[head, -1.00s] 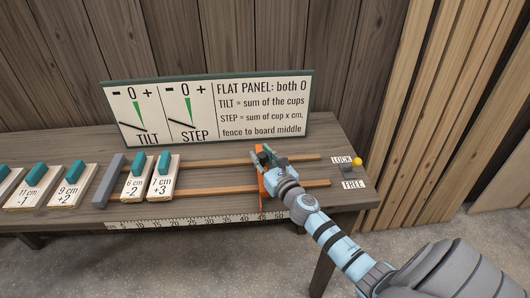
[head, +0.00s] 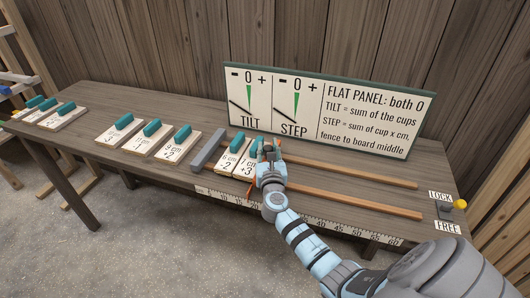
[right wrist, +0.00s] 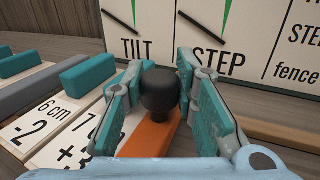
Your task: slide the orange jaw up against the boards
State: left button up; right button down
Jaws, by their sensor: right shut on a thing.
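The orange jaw (head: 249,188) lies across the wooden rails, just right of the board marked +3 (head: 246,172). My right gripper (head: 270,152) is shut on the jaw's black knob, with teal fingers either side of it. The right wrist view shows the knob (right wrist: 160,93) above the orange bar (right wrist: 148,138). The board marked 6 cm, -2 (head: 226,167) stands between the +3 board and the grey fence (head: 208,148). My gripper hides most of the jaw, and I cannot tell whether it touches the +3 board. My left gripper is out of view.
Rails (head: 370,205) run clear to the right, behind a ruler strip (head: 330,227). A yellow-knobbed lever (head: 460,204) sits between the LOCK and FREE labels. The dial sign (head: 330,110) stands behind. More teal-topped boards (head: 178,146) lie left of the fence.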

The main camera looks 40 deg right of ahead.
jog(key=shift+w+a+f, duration=0.1)
jog(key=shift+w+a, duration=0.05)
jog(key=shift+w, duration=0.05)
jog(key=c, duration=1.3)
grip_release()
